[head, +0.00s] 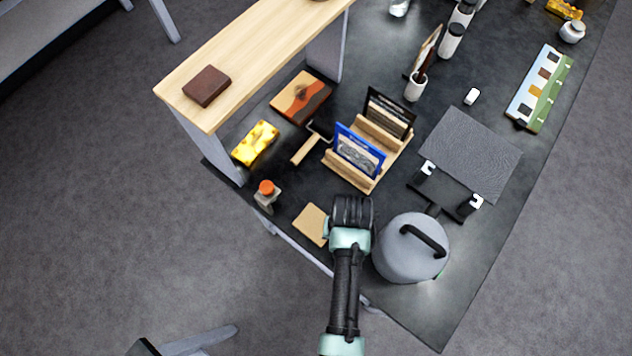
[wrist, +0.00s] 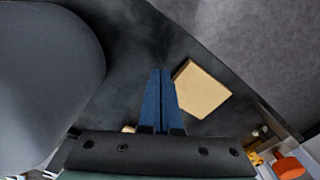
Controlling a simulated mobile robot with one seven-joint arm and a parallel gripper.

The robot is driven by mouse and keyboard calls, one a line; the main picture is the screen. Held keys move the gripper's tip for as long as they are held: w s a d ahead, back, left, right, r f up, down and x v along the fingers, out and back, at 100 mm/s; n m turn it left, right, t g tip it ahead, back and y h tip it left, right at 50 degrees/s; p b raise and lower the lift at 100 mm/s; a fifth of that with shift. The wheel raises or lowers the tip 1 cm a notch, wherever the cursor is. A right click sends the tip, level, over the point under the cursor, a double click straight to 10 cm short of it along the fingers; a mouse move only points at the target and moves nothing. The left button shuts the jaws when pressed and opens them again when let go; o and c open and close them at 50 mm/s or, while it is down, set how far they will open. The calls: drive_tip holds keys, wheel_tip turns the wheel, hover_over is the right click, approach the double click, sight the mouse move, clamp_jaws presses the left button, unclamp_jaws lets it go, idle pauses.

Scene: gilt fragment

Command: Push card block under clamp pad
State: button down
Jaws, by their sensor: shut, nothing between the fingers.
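The card block (head: 311,224) is a flat tan block lying on the dark table near its front edge. It also shows in the wrist view (wrist: 203,90), just right of my fingertips. A small grey fixture with an orange knob (head: 266,188), apparently the clamp, stands at the table edge, up and left of the block. Its orange knob shows at lower right in the wrist view (wrist: 289,168). The pad under it cannot be made out. My gripper (wrist: 160,74) is shut and empty, its blue fingers beside the block; I cannot tell if they touch it.
A grey round canister with a black handle (head: 410,250) stands close right of my gripper. A wooden rack (head: 350,172) stands behind it. A yellow block (head: 255,143) and a wooden-handled tool (head: 306,150) lie beyond the clamp. The table edge runs close by the block.

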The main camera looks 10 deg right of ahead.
sight(299, 212)
drive_tip(key=shift+f+b, duration=0.8)
drive_tip(key=shift+f, duration=0.45)
drive_tip(key=shift+r+p, duration=0.15)
drive_tip(key=shift+p, duration=0.2)
drive_tip(key=shift+w+a+b, duration=0.55)
drive_tip(key=shift+w+a, duration=0.8)
drive_tip(key=shift+w, duration=0.4)
drive_tip(key=shift+w+a+b, duration=0.5)
drive_tip(key=shift+w+a, duration=0.85)
drive_tip(key=shift+w, duration=0.35)
drive_tip(key=shift+w+a+b, duration=0.55)
drive_tip(key=shift+w+a, duration=0.8)
drive_tip(key=shift+w, duration=0.4)
drive_tip(key=shift+s+d+p, duration=0.3)
drive_tip(key=shift+s+p, duration=0.05)
drive_tip(key=shift+p, duration=0.2)
idle(0.3)
